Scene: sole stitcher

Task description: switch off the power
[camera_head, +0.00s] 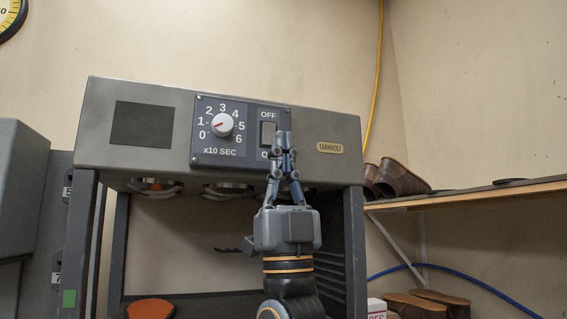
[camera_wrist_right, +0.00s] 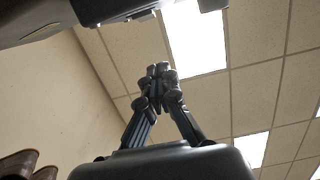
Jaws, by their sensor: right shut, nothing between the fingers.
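In the right wrist view the shut fingertips (camera_wrist_right: 159,70) show against the ceiling, and the switch is not seen. My left gripper is not in view.
A white timer knob (camera_head: 222,125) with a numbered scale is left of the switch. Round lamps or cups (camera_head: 155,186) hang under the machine's head. A shelf (camera_head: 480,194) with brown shoes (camera_head: 402,179) is at the right. The wall above the machine is clear.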

